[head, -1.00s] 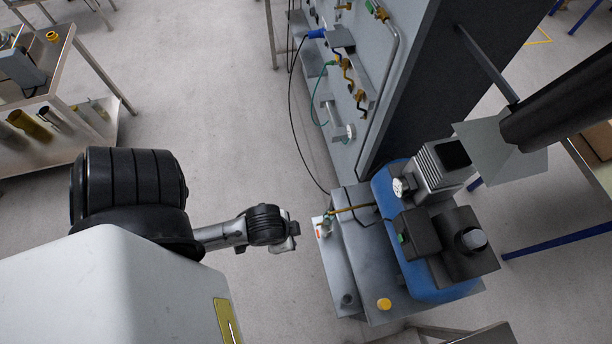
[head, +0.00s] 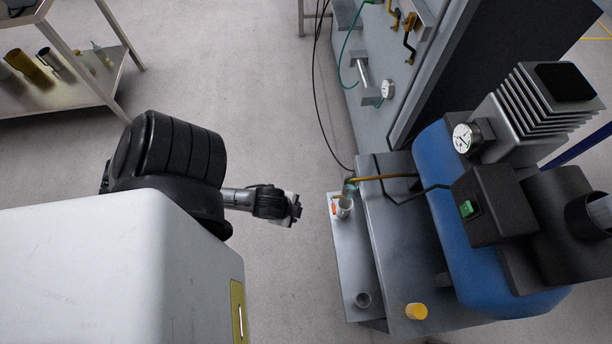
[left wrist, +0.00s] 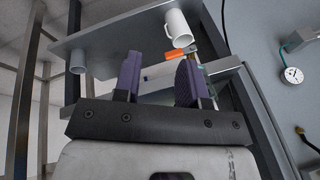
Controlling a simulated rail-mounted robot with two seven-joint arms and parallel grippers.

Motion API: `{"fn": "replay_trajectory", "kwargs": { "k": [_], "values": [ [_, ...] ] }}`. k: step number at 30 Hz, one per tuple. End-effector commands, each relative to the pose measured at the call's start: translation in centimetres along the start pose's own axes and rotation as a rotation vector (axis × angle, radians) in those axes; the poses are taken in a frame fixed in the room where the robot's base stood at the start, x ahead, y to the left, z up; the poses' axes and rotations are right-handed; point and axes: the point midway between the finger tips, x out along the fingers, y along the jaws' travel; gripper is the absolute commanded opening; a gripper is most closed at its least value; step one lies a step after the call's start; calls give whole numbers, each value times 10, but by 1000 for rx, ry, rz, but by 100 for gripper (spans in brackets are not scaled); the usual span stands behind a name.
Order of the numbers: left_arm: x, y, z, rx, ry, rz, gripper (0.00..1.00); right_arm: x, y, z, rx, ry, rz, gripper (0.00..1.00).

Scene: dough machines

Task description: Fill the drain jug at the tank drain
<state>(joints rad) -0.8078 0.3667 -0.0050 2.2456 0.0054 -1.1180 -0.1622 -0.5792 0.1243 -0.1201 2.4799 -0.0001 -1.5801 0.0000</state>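The drain jug (head: 344,208) is a small white cup with a handle. It stands on the narrow grey shelf (head: 352,262) beside the tank, under the end of a brown drain pipe (head: 386,177) with a greenish fitting. In the left wrist view the white jug (left wrist: 178,28) shows beyond the fingers, with an orange piece (left wrist: 172,56) near it. My left gripper (head: 296,210) is left of the shelf, apart from the jug. Its two purple fingers (left wrist: 158,76) are spread with nothing held between them. The jug's inside is not clear. My right gripper is out of view.
A blue tank (head: 446,205) with motor and gauge (head: 466,138) stands right of the shelf. A yellow cap (head: 416,311) and a grey cup-like ring (head: 363,300) are nearer. A tall panel rises behind. Hoses hang there. Floor left of the shelf is clear; a metal rack (head: 75,90) stands far left.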

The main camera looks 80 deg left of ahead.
Motion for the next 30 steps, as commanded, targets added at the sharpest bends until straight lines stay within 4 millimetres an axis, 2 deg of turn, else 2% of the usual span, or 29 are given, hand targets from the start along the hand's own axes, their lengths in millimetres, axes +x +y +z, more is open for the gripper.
{"fn": "replay_trajectory", "kwargs": {
  "k": [1, 3, 9, 12, 13, 16, 19, 24, 30],
  "values": [
    [39, 5, 13, 32, 19, -13, 38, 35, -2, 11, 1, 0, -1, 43],
    [67, 5, 22, 81, 59, -32, 38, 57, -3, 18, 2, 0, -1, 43],
    [144, 0, 39, 275, 236, -115, 38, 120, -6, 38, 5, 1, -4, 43],
    [175, -6, 41, 414, 377, -191, 38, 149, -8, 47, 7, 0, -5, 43],
    [180, -8, 40, 458, 421, -217, 38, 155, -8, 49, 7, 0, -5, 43],
    [186, -14, 34, 598, 572, -316, 38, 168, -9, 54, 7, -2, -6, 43],
    [180, -18, 26, 726, 713, -432, 38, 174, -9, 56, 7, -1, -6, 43],
    [156, -21, 14, 897, 903, -638, 38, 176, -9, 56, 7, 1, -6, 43],
    [132, -21, 7, 1006, 1023, -820, 38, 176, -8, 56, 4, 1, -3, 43]
  ]
}}
